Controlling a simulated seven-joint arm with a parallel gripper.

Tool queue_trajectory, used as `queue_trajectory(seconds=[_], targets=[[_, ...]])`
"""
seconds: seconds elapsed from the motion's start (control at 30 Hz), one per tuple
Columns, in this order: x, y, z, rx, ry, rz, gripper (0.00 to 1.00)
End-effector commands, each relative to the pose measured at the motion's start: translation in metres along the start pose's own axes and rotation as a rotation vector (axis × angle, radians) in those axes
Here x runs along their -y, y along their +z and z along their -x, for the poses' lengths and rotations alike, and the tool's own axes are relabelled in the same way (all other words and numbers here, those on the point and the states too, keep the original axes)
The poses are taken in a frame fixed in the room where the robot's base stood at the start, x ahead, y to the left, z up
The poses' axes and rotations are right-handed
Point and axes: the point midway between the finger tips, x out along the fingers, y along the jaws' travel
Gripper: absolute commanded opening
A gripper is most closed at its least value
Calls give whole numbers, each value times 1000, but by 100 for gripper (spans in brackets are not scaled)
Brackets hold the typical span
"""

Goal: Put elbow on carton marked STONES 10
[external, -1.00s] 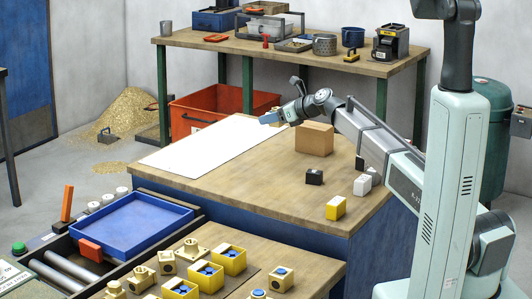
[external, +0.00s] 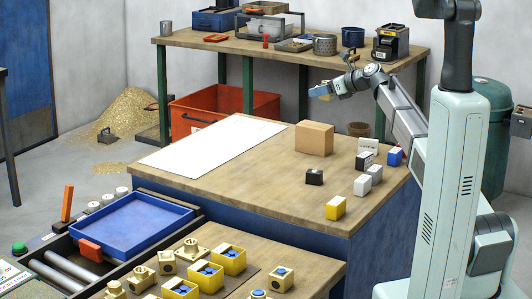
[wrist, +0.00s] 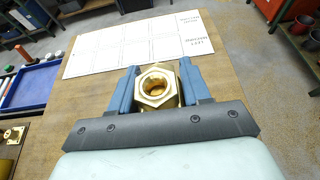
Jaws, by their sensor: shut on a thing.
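My gripper (external: 321,91) is raised above the far part of the wooden worktable. In the wrist view, its blue fingers (wrist: 159,88) are shut on a brass fitting with a hexagonal open end, the elbow (wrist: 155,88). The bend of the elbow is not clear, and the fitting cannot be made out in the external view. A brown carton (external: 314,139) stands on the worktable below my gripper. No STONES 10 marking is readable.
A white sheet (external: 212,146) lies on the worktable's left part; the wrist view shows marked cells and small print on it (wrist: 130,45). A blue tray (external: 132,226) and several brass fittings (external: 190,249) are in front. An orange bin (external: 215,112) and a back bench (external: 285,50) stand behind.

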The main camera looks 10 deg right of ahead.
Motion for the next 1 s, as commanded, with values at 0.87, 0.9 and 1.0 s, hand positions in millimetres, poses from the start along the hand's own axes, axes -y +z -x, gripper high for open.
queue_trajectory(seconds=[0.87, 0.9, 1.0], targets=[[0, -84, -35, 2, -1, -1, 0], [0, -85, -36, 2, -1, -1, 0], [0, -84, -35, 2, -1, 0, 0]])
